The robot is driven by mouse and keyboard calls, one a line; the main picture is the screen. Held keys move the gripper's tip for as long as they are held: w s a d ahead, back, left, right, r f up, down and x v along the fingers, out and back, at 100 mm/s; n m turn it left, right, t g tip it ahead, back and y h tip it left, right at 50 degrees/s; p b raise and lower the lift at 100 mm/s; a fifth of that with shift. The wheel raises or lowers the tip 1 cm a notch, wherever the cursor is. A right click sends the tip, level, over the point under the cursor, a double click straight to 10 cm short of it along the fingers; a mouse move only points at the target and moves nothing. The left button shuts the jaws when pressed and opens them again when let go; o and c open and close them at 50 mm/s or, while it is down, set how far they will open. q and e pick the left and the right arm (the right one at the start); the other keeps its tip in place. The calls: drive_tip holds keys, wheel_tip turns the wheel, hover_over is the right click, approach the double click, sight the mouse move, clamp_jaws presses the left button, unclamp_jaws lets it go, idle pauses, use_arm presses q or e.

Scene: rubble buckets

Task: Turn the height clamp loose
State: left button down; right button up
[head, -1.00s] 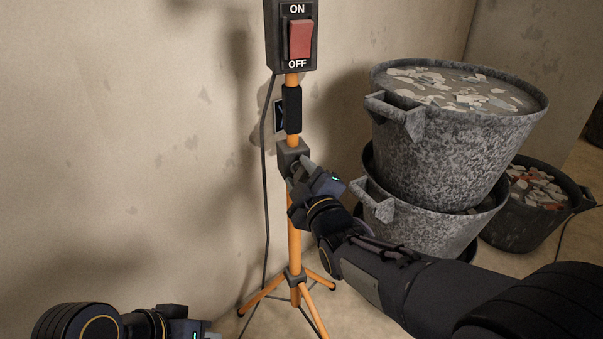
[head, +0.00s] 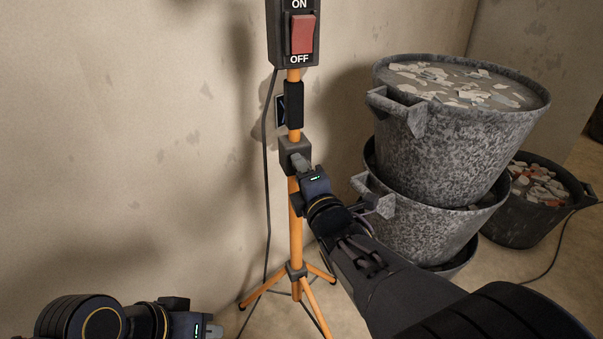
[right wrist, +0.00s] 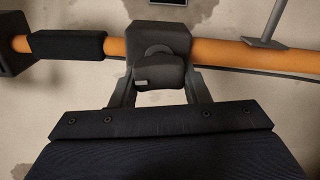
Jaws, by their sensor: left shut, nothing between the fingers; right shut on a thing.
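The height clamp is a dark grey block (head: 291,152) around the orange pole (head: 295,225) of the stand. In the right wrist view the clamp block (right wrist: 160,38) has a dark round knob (right wrist: 160,72) on its near side. My right gripper (head: 300,163) is shut on the knob, with one finger on each side of it in the right wrist view (right wrist: 161,88). In the head view the knob is hidden by the fingers. My left gripper (head: 211,331) is shut and empty at the bottom left, away from the stand.
A switch box (head: 299,35) marked ON and OFF with a red rocker tops the pole. A dark cable (head: 267,180) hangs beside it. Rubble buckets (head: 455,125) stand stacked at right, with another (head: 540,205) behind. The wall is close behind the stand.

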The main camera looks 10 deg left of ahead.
drive_tip(key=shift+f+n, duration=0.1)
drive_tip(key=shift+n, duration=0.2)
drive_tip(key=o, duration=1)
drive_tip(key=shift+s, duration=0.1)
drive_tip(key=p+v, duration=0.2)
drive_tip(key=v, duration=0.5)
drive_tip(key=shift+s+d, duration=0.25)
